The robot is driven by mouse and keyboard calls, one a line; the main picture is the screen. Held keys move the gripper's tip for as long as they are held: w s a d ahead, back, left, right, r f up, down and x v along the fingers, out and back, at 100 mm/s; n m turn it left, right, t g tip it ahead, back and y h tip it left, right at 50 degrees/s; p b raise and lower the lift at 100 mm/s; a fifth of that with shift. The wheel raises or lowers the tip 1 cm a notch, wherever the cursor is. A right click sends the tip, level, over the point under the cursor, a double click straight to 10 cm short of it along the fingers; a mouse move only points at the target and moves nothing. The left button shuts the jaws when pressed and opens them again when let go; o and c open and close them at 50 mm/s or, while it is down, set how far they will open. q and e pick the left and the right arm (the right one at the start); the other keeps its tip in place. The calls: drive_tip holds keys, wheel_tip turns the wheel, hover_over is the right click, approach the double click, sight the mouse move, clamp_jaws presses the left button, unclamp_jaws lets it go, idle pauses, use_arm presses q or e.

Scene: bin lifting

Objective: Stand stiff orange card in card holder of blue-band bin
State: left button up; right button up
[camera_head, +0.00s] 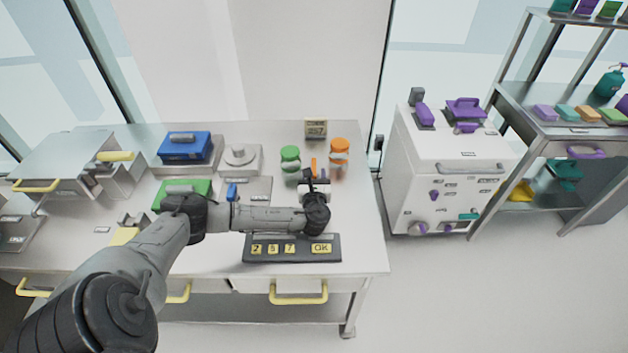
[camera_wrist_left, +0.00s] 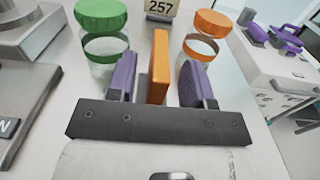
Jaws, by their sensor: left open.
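An upright orange card (camera_wrist_left: 159,68) stands between the two purple fingers of my left gripper (camera_wrist_left: 158,85) in the left wrist view. The fingers are open, with a gap visible on each side of the card. In the head view the card (camera_head: 314,165) shows as a thin orange strip just beyond my left gripper (camera_head: 315,182), between two jars. A small grey piece shows beside the card's lower part; whether it supports the card is unclear. I cannot make out a blue-band bin or its card holder in either view. My right gripper is not in view.
A green-lidded jar (camera_head: 290,163) and an orange-lidded jar (camera_head: 339,158) flank the card. A 257 sign (camera_head: 316,129) stands behind. A keypad (camera_head: 292,248) lies in front. A blue box (camera_head: 184,146) and green box (camera_head: 182,190) are left; a white cabinet (camera_head: 450,165) is right.

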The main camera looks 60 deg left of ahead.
use_arm(q)
drive_tip(key=shift+x, duration=1.1)
clamp_jaws()
